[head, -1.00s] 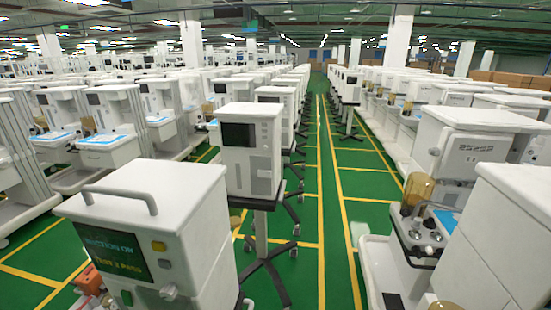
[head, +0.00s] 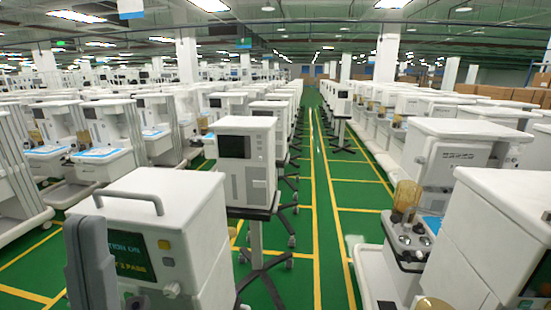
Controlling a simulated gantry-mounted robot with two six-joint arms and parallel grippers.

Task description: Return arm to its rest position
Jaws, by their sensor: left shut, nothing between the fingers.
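My left gripper (head: 91,262) shows as a grey shape at the lower left of the head view. It stands upright in front of the nearest white machine and covers part of its dark screen. The fingers are shut with nothing held between them. The lower part of the gripper is cut off by the picture's bottom edge. My right gripper is not in view.
The nearest white machine (head: 165,190) has a curved top handle and a screen with green text. A monitor on a wheeled stand (head: 247,155) is behind it. White carts (head: 462,145) line the right. A green aisle (head: 331,215) with yellow lines lies between.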

